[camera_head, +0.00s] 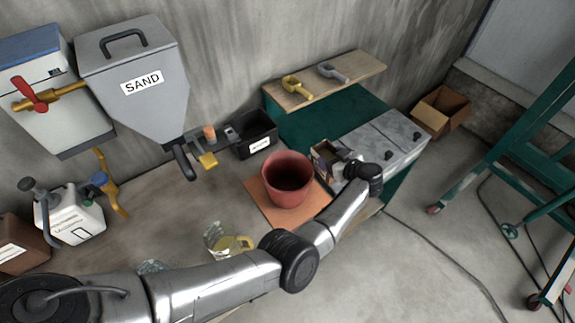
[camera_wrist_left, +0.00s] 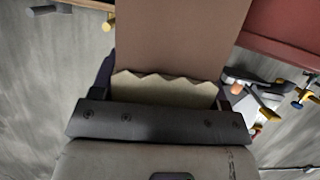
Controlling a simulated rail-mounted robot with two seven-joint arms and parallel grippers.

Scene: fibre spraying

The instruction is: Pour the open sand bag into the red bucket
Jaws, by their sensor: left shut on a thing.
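The red bucket (camera_head: 288,172) stands upright on an orange-brown board on the bench, its dark opening facing up. My left arm reaches across the front of the bench, and my left gripper (camera_head: 338,162) is just right of the bucket. It is shut on the sand bag (camera_head: 322,156), a small brownish shape beside the bucket's rim, partly hidden by the gripper. In the left wrist view the brown bag (camera_wrist_left: 180,35) fills the space past the jaws, with a pale zigzag edge near them. A dark red surface, probably the bucket (camera_wrist_left: 285,35), shows at upper right. My right gripper is out of view.
A grey SAND hopper (camera_head: 140,85) hangs at the back left, near a black bin (camera_head: 254,134). A glass jug (camera_head: 222,240) stands close to my left arm. A white canister (camera_head: 70,212) is at far left. A shelf (camera_head: 355,75) holds two scoops.

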